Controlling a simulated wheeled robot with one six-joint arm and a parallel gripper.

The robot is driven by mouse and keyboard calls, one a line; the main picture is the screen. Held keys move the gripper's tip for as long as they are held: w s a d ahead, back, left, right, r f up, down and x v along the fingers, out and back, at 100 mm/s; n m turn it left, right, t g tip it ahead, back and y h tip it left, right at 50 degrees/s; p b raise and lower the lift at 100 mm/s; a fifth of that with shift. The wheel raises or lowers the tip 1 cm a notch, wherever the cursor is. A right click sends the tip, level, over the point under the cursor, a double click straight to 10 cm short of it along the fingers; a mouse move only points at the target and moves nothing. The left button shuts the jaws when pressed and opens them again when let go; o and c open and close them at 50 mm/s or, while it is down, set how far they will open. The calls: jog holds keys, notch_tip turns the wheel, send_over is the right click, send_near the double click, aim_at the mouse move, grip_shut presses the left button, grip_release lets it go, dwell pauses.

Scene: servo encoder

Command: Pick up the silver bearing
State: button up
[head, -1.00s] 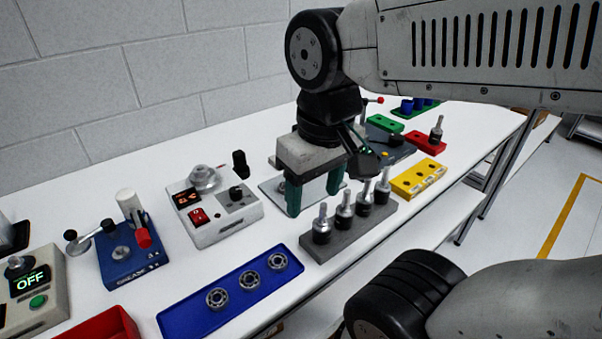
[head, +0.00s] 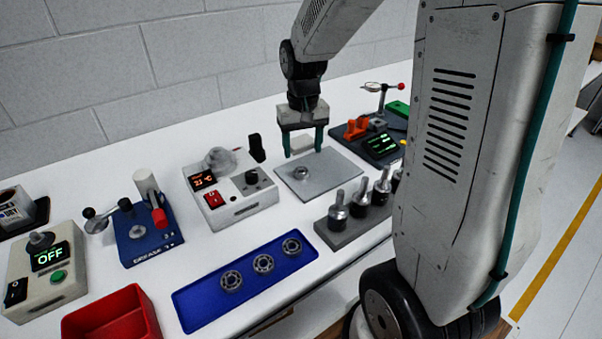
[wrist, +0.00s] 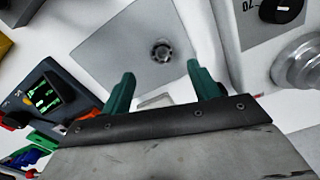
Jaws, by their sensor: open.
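A small silver bearing (head: 300,171) lies on a flat grey plate (head: 335,180) in the middle of the bench. It also shows in the wrist view (wrist: 161,51), ahead of and between the fingertips. My gripper (head: 303,150) is open, its two green fingers pointing down over the far side of the plate, apart from the bearing. The fingers also show in the wrist view (wrist: 160,74) with nothing held. Three more silver bearings sit in a row in the blue tray (head: 190,309), including the middle one (head: 263,263).
A heater box (head: 240,208) stands left of the plate. A grey rack (head: 340,237) with upright silver-topped posts is at its near right, partly hidden by my arm. A dark device with a green display (head: 382,146) stands behind right. A red bin (head: 110,320) is front left.

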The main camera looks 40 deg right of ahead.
aim_at(301, 166)
jog(key=f, duration=0.6)
jog(key=shift+a+f, duration=0.2)
jog(key=shift+f, duration=0.1)
jog(key=c, duration=1.1)
